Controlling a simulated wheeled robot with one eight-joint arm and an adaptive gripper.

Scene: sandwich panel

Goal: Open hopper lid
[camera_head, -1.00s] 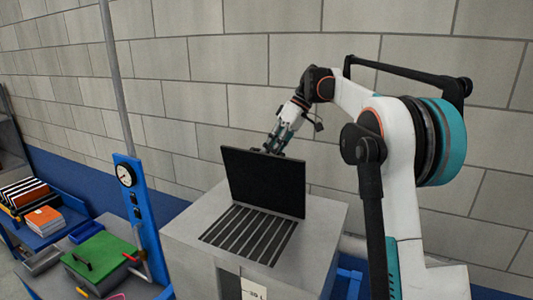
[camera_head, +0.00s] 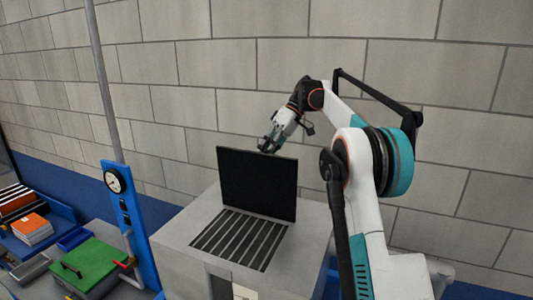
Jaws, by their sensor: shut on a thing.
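The hopper (camera_head: 190,215) is a grey box with a slatted grille (camera_head: 238,238) on its top. Its black lid (camera_head: 257,184) stands nearly upright behind the grille, so the grille is uncovered. My gripper (camera_head: 266,149) is at the lid's top edge, reaching from behind it. It is shut there; the lid hides the fingertips and what exactly they hold.
A blue post with a gauge (camera_head: 116,181) stands left of the hopper. Further left are a green-topped box (camera_head: 92,262), a blue tray (camera_head: 75,238) and orange books (camera_head: 32,229). A block wall (camera_head: 180,100) runs behind my arm.

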